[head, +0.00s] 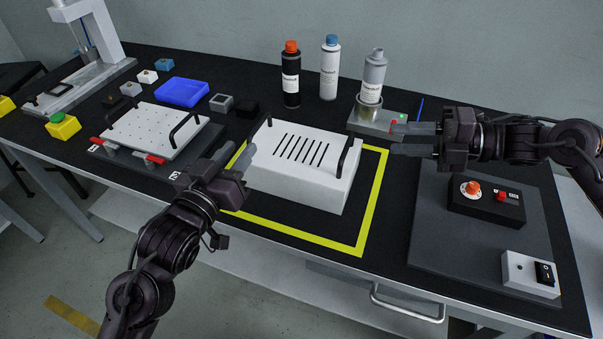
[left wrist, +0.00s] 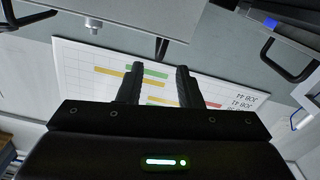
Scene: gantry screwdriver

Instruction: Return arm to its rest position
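My left gripper (head: 232,157) hovers over the front left part of the yellow-framed area, beside the left end of the white slotted box (head: 305,165). Its fingers are apart with nothing between them; the left wrist view (left wrist: 158,88) also shows the gap. My right gripper (head: 412,139) points left above the table, just in front of the small grey device with red and green lights (head: 380,123). Its two fingers are apart and nothing shows between them. Both arms are stretched out over the bench.
A white perforated plate (head: 155,131) with black handles lies left of my left gripper. Bottles (head: 291,85) stand at the back, one in a metal cup (head: 368,108). A control box (head: 485,205) and a switch box (head: 530,275) sit at right. The left wrist view shows a wall chart (left wrist: 225,92).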

